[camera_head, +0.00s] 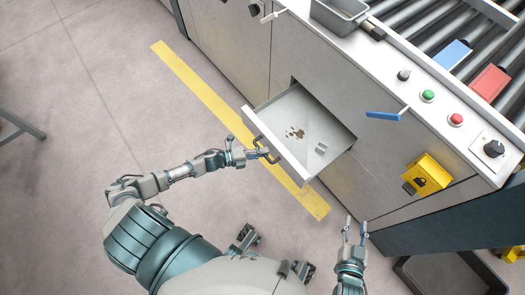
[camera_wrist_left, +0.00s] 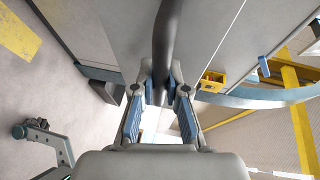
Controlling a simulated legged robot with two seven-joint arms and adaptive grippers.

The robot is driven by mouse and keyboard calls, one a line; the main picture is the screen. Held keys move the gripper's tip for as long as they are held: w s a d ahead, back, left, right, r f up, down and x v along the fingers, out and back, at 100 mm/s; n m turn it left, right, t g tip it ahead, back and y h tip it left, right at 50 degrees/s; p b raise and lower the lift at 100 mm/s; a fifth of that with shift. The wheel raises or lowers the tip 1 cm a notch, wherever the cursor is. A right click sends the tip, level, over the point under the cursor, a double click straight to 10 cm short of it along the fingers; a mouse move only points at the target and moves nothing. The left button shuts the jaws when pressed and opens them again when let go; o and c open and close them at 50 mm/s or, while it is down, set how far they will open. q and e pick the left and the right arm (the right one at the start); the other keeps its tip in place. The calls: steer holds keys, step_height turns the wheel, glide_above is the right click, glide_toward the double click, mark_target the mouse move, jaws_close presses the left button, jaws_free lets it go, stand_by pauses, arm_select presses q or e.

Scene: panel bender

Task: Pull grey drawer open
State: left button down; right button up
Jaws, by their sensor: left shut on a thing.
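The grey drawer (camera_head: 285,112) stands pulled out from the cabinet front in the head view, with its inside showing. Small brownish pieces (camera_head: 295,132) and a small grey block (camera_head: 321,148) lie in it. A dark bar handle (camera_head: 266,150) sits on the drawer's front panel. My left gripper (camera_head: 256,154) is shut on this handle. In the left wrist view the gripper's blue-padded fingers (camera_wrist_left: 160,85) close around the dark handle bar (camera_wrist_left: 167,40). My right gripper (camera_head: 354,230) is open and empty, low in the head view, apart from the cabinet.
The cabinet top carries green (camera_head: 428,96) and red (camera_head: 456,119) buttons and a grey tray (camera_head: 340,14). A blue handle (camera_head: 384,116) and a yellow lock box (camera_head: 427,175) stick out of the front. Floor left of the yellow stripe (camera_head: 200,90) is clear. A dark bin (camera_head: 440,275) stands lower right.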

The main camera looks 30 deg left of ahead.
arm_select(q)
steer(key=shift+s+d+f, duration=0.3)
steer(key=c, duration=1.2)
jaws_free()
steer(key=shift+w+r, duration=0.1)
steer(key=shift+w, duration=0.05)
steer(key=shift+a, duration=0.1)
steer(key=v, duration=1.2)
steer(key=shift+r, duration=0.1)
